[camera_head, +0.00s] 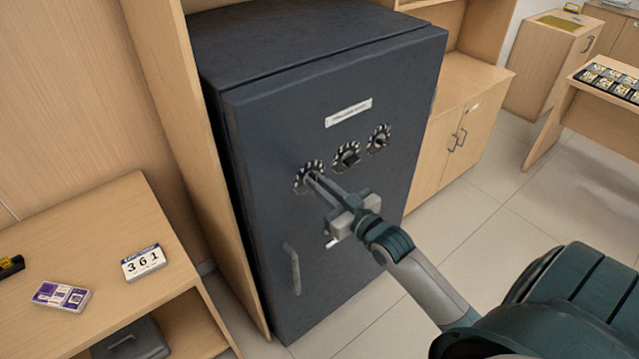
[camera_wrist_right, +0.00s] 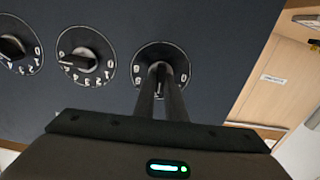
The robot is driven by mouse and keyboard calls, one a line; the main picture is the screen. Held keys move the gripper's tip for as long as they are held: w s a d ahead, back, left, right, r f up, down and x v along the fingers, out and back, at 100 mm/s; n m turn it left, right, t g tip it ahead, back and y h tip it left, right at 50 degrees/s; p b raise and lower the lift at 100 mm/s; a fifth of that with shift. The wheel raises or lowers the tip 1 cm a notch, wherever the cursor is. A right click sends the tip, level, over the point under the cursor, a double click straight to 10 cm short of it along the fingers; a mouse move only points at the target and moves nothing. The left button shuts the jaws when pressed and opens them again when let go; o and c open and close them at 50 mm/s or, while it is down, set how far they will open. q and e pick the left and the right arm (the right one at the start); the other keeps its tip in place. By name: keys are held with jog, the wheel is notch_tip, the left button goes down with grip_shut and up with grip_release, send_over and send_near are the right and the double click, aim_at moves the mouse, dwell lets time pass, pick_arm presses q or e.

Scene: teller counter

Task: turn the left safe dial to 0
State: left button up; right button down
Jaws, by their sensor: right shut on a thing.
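The dark safe (camera_head: 300,120) stands upright with three round dials in a row on its door. The left safe dial (camera_head: 304,168) has a dark knob and a ring of white numbers. My right gripper (camera_head: 313,181) reaches it from the lower right and is shut on its knob. In the right wrist view, my fingers (camera_wrist_right: 161,85) hold the knob of the rightmost dial (camera_wrist_right: 182,58), covering much of its lower ring. A 0 shows on that ring's right side. The pointer is mostly hidden by my fingers. My left gripper is not in view.
The middle dial (camera_head: 346,156) and right dial (camera_head: 379,138) sit close by on the safe door. A door handle (camera_head: 292,268) is below.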

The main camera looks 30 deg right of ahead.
jog(key=n+p, duration=0.1)
jog(key=n, duration=0.4)
jog(key=n+p, duration=0.1)
jog(key=n, duration=0.5)
jog(key=n+p, duration=0.1)
jog(key=n, duration=0.5)
jog(key=shift+a+f, duration=0.3)
jog(key=shift+n, duration=0.3)
jog(key=c, duration=1.8)
grip_release()
jog(key=shift+s, duration=0.1)
